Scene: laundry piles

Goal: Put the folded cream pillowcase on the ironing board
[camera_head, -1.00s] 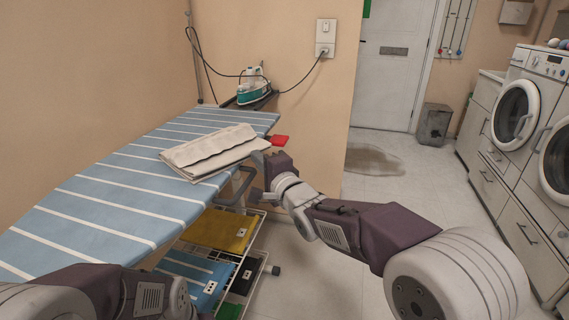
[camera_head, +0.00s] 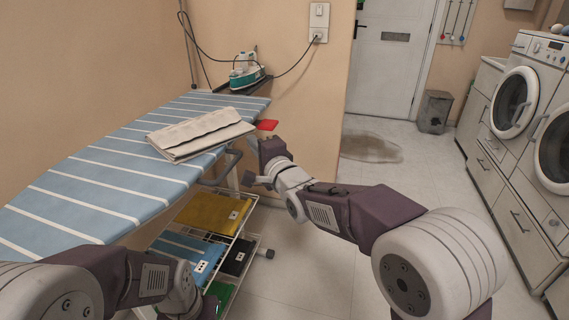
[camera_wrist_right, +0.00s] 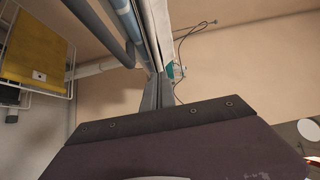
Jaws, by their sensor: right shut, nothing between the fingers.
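The folded cream pillowcase (camera_head: 200,132) lies on the blue and white striped ironing board (camera_head: 105,178), near its right-hand edge and towards the far end. It is flat, with layered folds showing. My right gripper (camera_head: 257,166) is just off that edge, to the right of and below the pillowcase, apart from it in the head view. In the right wrist view its fingers (camera_wrist_right: 153,92) are together and empty, with a strip of cream cloth (camera_wrist_right: 157,25) beyond them. My left arm shows at the bottom left of the head view, but its gripper fingers do not.
A teal iron (camera_head: 246,72) stands on a rest at the board's far end, its cord running to a wall socket (camera_head: 318,35). A red piece (camera_head: 267,125) is beside the board. A wire rack (camera_head: 228,232) under it holds folded cloths. Open floor lies right, before the washing machines (camera_head: 515,103).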

